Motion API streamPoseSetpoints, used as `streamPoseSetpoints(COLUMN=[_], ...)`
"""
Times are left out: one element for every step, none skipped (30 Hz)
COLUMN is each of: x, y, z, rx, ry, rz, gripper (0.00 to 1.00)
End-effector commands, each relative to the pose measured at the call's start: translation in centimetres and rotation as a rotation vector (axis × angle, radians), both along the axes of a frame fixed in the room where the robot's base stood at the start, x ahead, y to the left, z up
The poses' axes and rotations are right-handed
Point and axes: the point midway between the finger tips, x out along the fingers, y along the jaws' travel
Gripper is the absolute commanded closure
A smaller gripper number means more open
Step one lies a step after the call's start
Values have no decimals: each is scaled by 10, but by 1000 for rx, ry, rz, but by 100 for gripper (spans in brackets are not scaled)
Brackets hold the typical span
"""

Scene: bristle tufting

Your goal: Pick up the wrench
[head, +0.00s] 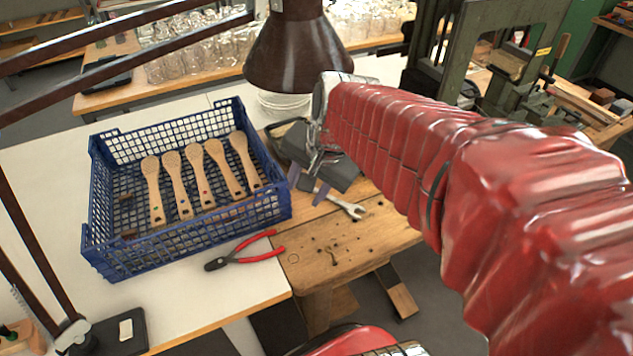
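The wrench (346,205) is a silver metal tool lying on the wooden bench board (345,245), its open jaw toward the lower right. Its other end runs up and left behind my gripper and is hidden. My gripper (307,185) is above the wrench's upper-left part, pointing down. Its two purple-grey fingertips stand apart, with a gap between them. The handle shows near the right fingertip. I cannot tell whether a finger touches it.
A blue plastic crate (102,222) with several wooden brushes stands left of my gripper. Red-handled pliers (245,252) lie in front of it. A dark lamp shade (297,50) hangs close behind my gripper. A green-grey machine (480,50) stands behind right.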

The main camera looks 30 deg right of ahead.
Motion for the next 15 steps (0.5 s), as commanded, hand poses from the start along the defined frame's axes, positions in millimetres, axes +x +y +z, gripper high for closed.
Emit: streamPoseSetpoints(x=[7, 11, 16, 20, 24, 29, 32, 36, 39, 43, 45, 49, 51, 54, 56], y=[-11, -16, -24, -30, -36, -45, -51, -58, -67, -74, -81, -90, -97, -105, -115], z=[-6, -8, -12, -16, -19, -23, -27, -30, -35, -39, -43, -49, -53, -57, -63], rx=[39, 64, 97, 122, 147, 179, 204, 228, 260, 285, 309, 343, 365, 390, 422], ry=[18, 25, 34, 43, 49, 59, 67, 74, 84, 91, 99, 109, 116, 122, 132], rz=[-87, -141, -213, -268, -322, -394, -451, -506, -579, -634, -690, -764, -819, -875, -949], gripper=[62, 62, 62, 62, 62, 62, 62, 62, 62, 62, 62, 62, 62, 62, 62])
